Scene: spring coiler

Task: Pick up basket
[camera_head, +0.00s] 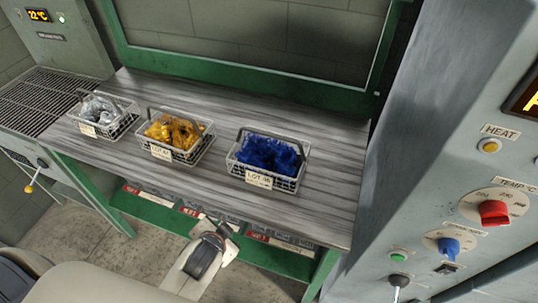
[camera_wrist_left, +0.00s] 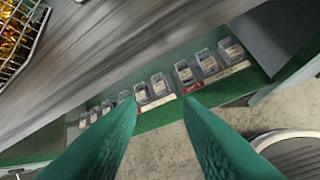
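Three wire baskets with dark handles stand in a row on a grey worktable (camera_head: 215,185). The left basket (camera_head: 104,117) holds silvery pieces, the middle basket (camera_head: 176,136) yellow ones, the right basket (camera_head: 266,162) blue ones. Each has a white lot label on its front. Part of a basket with yellow contents (camera_wrist_left: 20,42) shows in the left wrist view. My left arm reaches in at the bottom of the head view, in front of the table's front edge. My left gripper (camera_wrist_left: 160,102) shows two green fingers spread apart with nothing between them. My right gripper is out of view.
A lower green shelf (camera_head: 155,207) under the table holds several small labelled clear bins (camera_wrist_left: 160,86). A grey control cabinet (camera_head: 430,110) with knobs and a lever stands close on the right. A slatted grate (camera_head: 35,100) adjoins the table's left end.

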